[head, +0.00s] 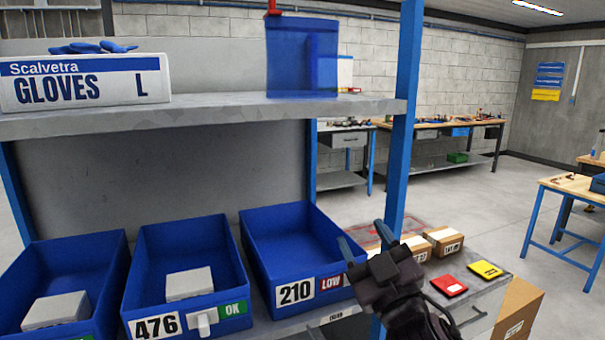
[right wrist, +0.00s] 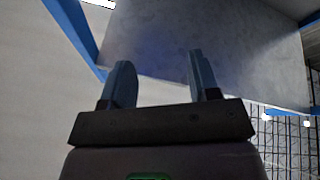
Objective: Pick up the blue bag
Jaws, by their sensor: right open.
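The blue bag (head: 302,60) stands upright on the upper grey shelf (head: 215,118), near its right end. It looks box-like and partly see-through. My right gripper (head: 362,235) is open and empty, below the upper shelf and to the lower right of the bag, near the right side of the bin marked 210. In the right wrist view my gripper (right wrist: 163,68) shows two blue fingers apart, with nothing between them. A flat grey panel, seemingly the shelf's underside (right wrist: 240,60), lies beyond them; the bag is not visible there. My left gripper is not in view.
A glove box (head: 85,85) sits on the upper shelf at left. Blue bins (head: 190,240) line the lower level. A blue post (head: 402,130) rises just right of the bag. Cardboard boxes (head: 443,240) stand at lower right. The upper shelf is clear between glove box and bag.

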